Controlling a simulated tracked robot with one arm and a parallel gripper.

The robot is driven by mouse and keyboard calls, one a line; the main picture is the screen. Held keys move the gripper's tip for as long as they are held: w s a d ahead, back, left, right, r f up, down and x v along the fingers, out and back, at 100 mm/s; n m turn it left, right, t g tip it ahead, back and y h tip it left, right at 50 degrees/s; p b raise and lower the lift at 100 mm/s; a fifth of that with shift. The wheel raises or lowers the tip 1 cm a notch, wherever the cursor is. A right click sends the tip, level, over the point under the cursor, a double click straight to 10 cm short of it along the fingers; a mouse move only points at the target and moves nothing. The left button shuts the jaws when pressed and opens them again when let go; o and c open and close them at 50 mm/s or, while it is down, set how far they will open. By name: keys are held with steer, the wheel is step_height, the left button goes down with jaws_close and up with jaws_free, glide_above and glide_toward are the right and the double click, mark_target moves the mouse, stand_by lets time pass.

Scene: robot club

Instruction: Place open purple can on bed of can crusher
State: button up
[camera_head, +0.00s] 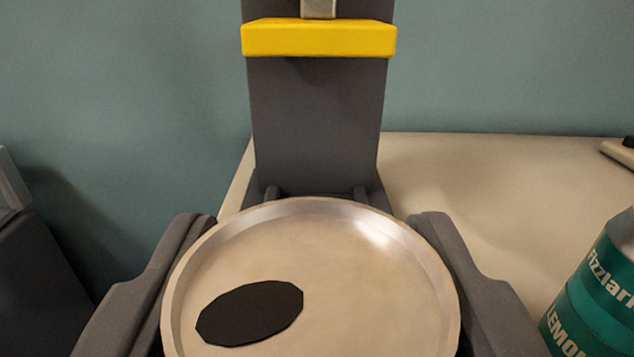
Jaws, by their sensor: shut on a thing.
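A can (350,290) fills the lower middle of the view, seen from above. Its silver lid has a dark oval opening at the left, so it is open; its side is hidden, so its purple colour does not show. My gripper (315,228) is shut on the can, one dark finger on each side of its rim. The can crusher (315,115) stands just beyond the can: a dark grey upright with a yellow press block (319,38) high on it. The crusher's bed is hidden behind the can, so I cannot tell whether the can touches it.
A teal can with white lettering (598,295) stands at the right edge on the pale table (480,170). A small light object (620,152) lies at the table's far right. A dark grey object (35,270) is at the left edge. A blue-green wall is behind.

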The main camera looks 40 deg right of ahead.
steer(key=b, duration=0.3)
glide_toward(319, 100)
steer(key=w+d+r, duration=0.2)
steer(key=w, duration=0.1)
steer(key=shift+w+d+f+b, duration=0.15)
steer(key=shift+w+d+f, duration=0.2)
steer(key=shift+w, duration=0.2)
steer(key=shift+w+d+f+b, duration=0.15)
steer(key=shift+w+d+f, duration=0.1)
steer(key=shift+w+d, duration=0.3)
steer(key=shift+s+a+f, duration=0.1)
steer(key=shift+a+f, duration=0.05)
steer(key=shift+f, duration=0.3)
steer(key=o, duration=1.2)
steer(key=shift+c, duration=0.2)
steer(key=p+v, duration=0.1)
steer(key=v, duration=1.1)
steer(key=shift+r+p, duration=0.25)
steer(key=shift+p, duration=0.15)
